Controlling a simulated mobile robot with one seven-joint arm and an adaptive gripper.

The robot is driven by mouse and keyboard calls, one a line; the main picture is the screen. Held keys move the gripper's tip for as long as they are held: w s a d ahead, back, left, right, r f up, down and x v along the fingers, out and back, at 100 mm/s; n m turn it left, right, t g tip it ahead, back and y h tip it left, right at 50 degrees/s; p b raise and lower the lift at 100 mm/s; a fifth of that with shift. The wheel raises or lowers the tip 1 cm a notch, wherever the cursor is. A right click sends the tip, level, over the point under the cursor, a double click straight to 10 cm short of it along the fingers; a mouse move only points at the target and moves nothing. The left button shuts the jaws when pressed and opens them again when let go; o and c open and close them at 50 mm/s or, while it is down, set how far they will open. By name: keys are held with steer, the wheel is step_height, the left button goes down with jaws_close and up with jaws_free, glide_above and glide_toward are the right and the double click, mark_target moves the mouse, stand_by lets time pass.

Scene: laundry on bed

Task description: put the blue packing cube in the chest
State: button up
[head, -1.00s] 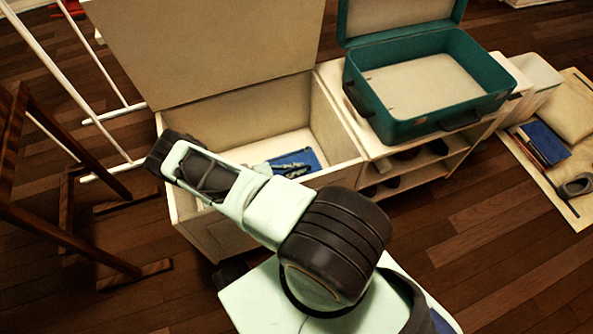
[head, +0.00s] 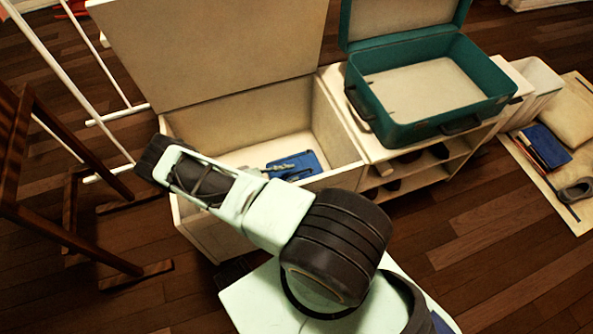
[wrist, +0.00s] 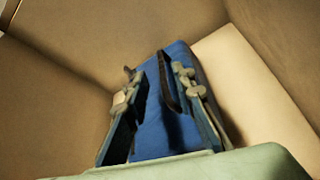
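The blue packing cube (head: 306,164) is inside the open wooden chest (head: 342,178), near its right wall, and appears to lie on the floor. In the wrist view the cube (wrist: 178,52) fills the space beyond and between my fingers, with shadows across it. My gripper (head: 279,167) reaches down into the chest and overlaps the cube's left part. In the wrist view my gripper's (wrist: 153,80) two fingers stand apart, with blue showing between them and outside the right one. Whether the fingers touch the cube is hard to tell.
The chest lid (head: 210,50) stands up at the back. A teal open suitcase (head: 400,135) sits on a shelf unit (head: 420,175) to the right. A wooden chair (head: 70,235) and a white rack (head: 70,75) stand left. Pale free floor shows left of the cube.

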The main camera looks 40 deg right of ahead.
steer(key=shift+v, duration=1.6)
